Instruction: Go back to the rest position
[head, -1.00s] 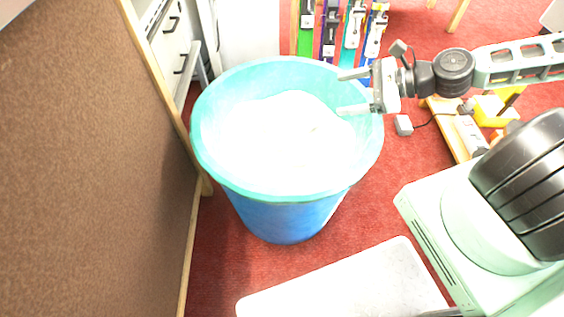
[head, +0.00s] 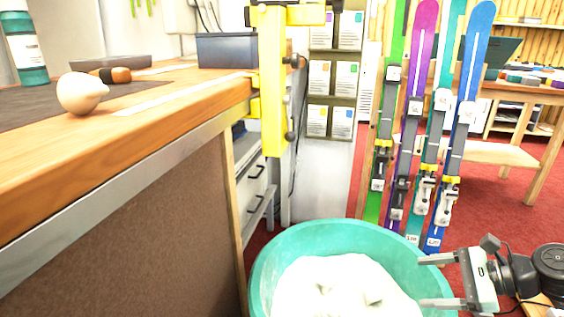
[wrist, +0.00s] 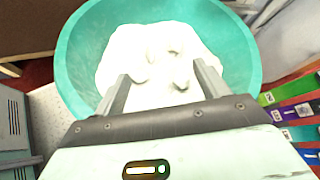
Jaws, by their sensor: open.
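My gripper (head: 432,281) is at the lower right of the head view, over the right side of a teal bin (head: 290,240). Its two fingers are apart with nothing between them. In the wrist view my gripper (wrist: 160,85) points at the bin (wrist: 75,60), which is filled with white material (wrist: 150,50). The same white material (head: 335,290) shows in the head view, where the bin's lower part is cut off.
A wooden bench (head: 130,125) stands at the left, with an egg-shaped knob (head: 82,93), a bottle (head: 25,50) and a yellow clamp (head: 273,80) on its end. Several upright skis (head: 415,120) stand behind the bin. Red carpet (head: 500,210) is open at right.

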